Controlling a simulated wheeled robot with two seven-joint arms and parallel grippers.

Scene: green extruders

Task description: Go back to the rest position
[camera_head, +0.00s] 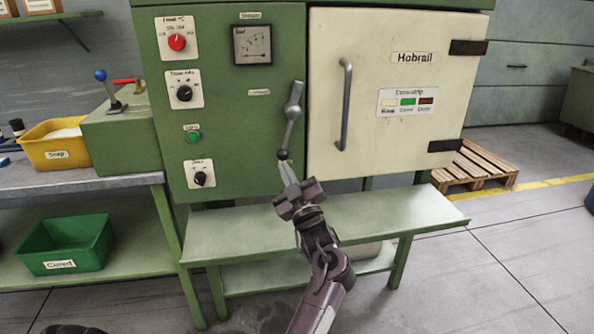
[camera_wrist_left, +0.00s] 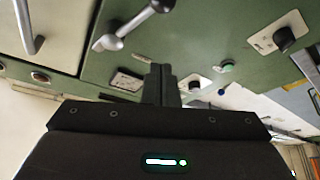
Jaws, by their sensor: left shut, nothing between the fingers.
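My left gripper (camera_head: 287,166) is shut and empty, in front of the green machine (camera_head: 232,120). Its closed fingers (camera_wrist_left: 161,84) also show in the left wrist view. In the head view, its tips lie just under the dark ball of the machine's grey lever (camera_head: 291,118). In the left wrist view, the lever (camera_wrist_left: 126,30) lies beyond the fingertips, with a gap in the picture between its ball and the tips. The lever hangs down, slightly tilted. My right gripper is not in view.
The cream door (camera_head: 390,90) is shut, with a vertical handle (camera_head: 344,105). A green bench (camera_head: 400,212) stands below the machine. At left are a yellow bin (camera_head: 56,150), a vise-like green block with a blue-knobbed lever (camera_head: 110,90), and a green bin (camera_head: 66,246). A pallet (camera_head: 477,165) lies at right.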

